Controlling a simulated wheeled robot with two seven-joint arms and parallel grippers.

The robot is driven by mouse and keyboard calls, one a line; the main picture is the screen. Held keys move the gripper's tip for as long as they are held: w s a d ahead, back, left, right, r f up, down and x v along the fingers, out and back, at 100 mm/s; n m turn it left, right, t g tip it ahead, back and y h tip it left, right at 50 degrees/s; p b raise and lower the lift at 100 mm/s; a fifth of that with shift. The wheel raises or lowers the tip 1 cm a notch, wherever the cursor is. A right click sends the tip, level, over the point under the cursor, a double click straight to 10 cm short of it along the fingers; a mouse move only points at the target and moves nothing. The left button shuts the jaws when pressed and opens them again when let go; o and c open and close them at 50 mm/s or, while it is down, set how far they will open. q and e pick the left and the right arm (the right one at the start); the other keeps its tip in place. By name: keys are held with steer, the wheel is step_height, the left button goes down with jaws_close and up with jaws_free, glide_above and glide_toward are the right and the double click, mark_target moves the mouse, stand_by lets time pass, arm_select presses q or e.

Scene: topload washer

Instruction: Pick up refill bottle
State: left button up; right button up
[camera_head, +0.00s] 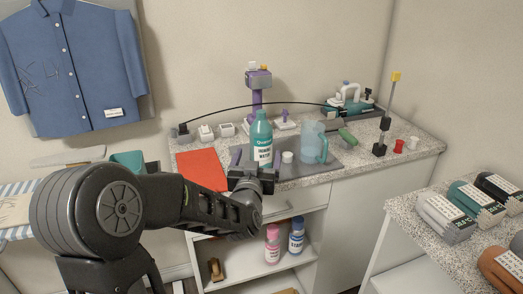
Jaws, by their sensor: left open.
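A teal bottle (261,135) with a white label stands upright on a grey mat (340,159) on the speckled counter; I take it as the refill bottle. My left gripper (256,159) is open in front of it. Its two fingers point away from me and show on either side of the bottle's lower part. I cannot tell whether the bottle is fully between them. The gripper body hides the bottle's base. My right gripper is not in view.
A translucent blue pitcher (313,143) and a small white cap (287,157) stand right of the bottle. A red cloth (202,169) lies left. A purple stand (257,84) is behind. Pink (272,246) and blue (296,237) bottles stand on the shelf below.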

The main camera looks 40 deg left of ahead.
mark_target(260, 149)
arm_select(q)
steer(key=shift+w+a+f, duration=0.15)
steer(key=shift+w, duration=0.15)
steer(key=shift+x, duration=1.25)
steer(key=shift+w+a+p, duration=0.2)
steer(key=shift+w+p, duration=0.2)
steer(key=p+x, duration=0.1)
steer(key=x, duration=0.3)
steer(key=shift+a, duration=0.15)
steer(key=shift+c, duration=0.6)
